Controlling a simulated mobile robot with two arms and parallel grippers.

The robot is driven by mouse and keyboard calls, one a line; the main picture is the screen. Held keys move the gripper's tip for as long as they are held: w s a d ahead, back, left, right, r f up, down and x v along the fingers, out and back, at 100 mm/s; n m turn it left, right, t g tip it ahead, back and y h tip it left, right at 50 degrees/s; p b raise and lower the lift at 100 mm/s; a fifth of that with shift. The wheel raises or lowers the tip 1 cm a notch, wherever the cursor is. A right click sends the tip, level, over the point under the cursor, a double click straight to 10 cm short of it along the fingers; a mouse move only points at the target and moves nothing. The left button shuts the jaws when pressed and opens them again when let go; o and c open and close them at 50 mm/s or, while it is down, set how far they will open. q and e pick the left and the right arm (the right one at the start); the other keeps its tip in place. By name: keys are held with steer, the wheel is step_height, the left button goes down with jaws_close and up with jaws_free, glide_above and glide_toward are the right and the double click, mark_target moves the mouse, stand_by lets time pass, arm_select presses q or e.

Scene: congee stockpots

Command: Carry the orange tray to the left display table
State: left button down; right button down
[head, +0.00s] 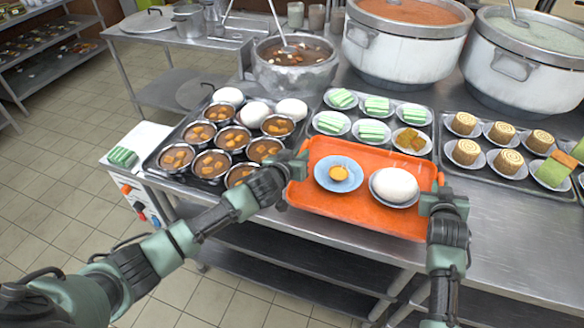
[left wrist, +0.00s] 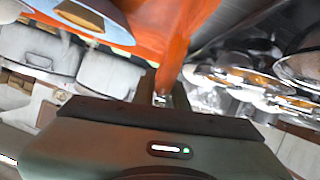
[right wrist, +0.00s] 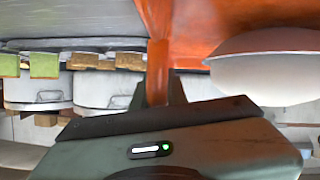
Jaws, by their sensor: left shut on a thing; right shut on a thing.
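The orange tray (head: 335,215) is at the front edge of the steel counter in the head view. It carries a blue plate (head: 323,178) with a small yellow item (head: 339,173) and a white saucer with a white bun (head: 395,184). My left gripper (head: 291,167) is shut on the tray's left side; the tray edge (left wrist: 172,60) runs into the jaws in the left wrist view. My right gripper (head: 437,194) is shut on the tray's right side, with its edge (right wrist: 158,55) between the jaws in the right wrist view. I cannot tell whether the tray touches the counter.
A dark tray of bowls and buns (head: 200,150) lies close on the left. Plates of green cakes (head: 372,132) are behind, and a tray of rolls (head: 505,150) is on the right. Large pots (head: 395,55) stand at the back. Tiled floor (head: 50,150) is open at left; shelves (head: 45,55) stand far left.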

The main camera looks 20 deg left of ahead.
arm_select(q)
steer(key=shift+r, duration=0.2)
arm_select(e)
steer(key=shift+r, duration=0.2)
arm_select(q)
steer(key=shift+f, duration=0.2)
arm_select(e)
steer(key=shift+f, duration=0.2)
